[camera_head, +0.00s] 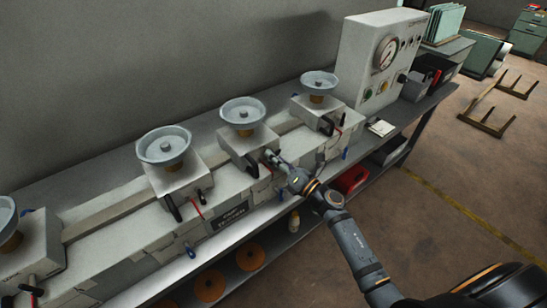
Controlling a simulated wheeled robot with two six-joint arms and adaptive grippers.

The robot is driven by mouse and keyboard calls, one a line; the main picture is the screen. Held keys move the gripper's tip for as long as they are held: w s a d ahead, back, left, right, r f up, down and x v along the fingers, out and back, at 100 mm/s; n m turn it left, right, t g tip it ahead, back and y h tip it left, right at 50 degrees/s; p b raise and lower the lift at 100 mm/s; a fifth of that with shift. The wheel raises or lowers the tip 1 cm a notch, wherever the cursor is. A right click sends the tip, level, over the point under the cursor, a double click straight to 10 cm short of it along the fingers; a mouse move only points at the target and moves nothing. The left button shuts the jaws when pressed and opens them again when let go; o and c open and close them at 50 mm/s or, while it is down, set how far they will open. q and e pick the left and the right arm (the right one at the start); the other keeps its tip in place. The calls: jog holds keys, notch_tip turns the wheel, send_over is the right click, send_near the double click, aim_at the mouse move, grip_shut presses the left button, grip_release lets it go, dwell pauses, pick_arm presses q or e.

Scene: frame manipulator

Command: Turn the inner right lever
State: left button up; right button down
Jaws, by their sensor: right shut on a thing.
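The inner right unit (236,143) is a grey block with a round metal dish (242,112) on top, third from the left in the row. A black handle (252,170) slants down from its front. My right gripper (271,156) reaches in from the lower right and is shut at the block's front right corner, on the inner right lever. The fingers mostly hide that lever, so its angle is unclear. A thin red piece (267,167) shows just below the fingertips. My left gripper is not in view.
Similar dish-topped blocks stand on both sides, including one to the left (175,177) and one to the right (315,112). A gauge cabinet (376,62) stands at the bench's right end. A red bin (351,179) and orange discs (250,257) lie underneath.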

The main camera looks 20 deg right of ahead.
jog(key=m+h, duration=0.1)
jog(key=m, duration=0.4)
jog(key=shift+f+t+p, duration=0.15)
jog(key=shift+t+p, duration=0.25)
jog(key=shift+s+m+t+h+p, duration=0.1)
jog(key=shift+m+t+h+p, duration=0.2)
jog(key=shift+m, duration=1.1)
jog(key=shift+m+t+h+p, duration=0.1)
jog(key=shift+m+h+p, duration=0.25)
jog(key=shift+m, duration=1.05)
jog(key=c, duration=1.3)
grip_release()
jog(key=shift+c, duration=0.2)
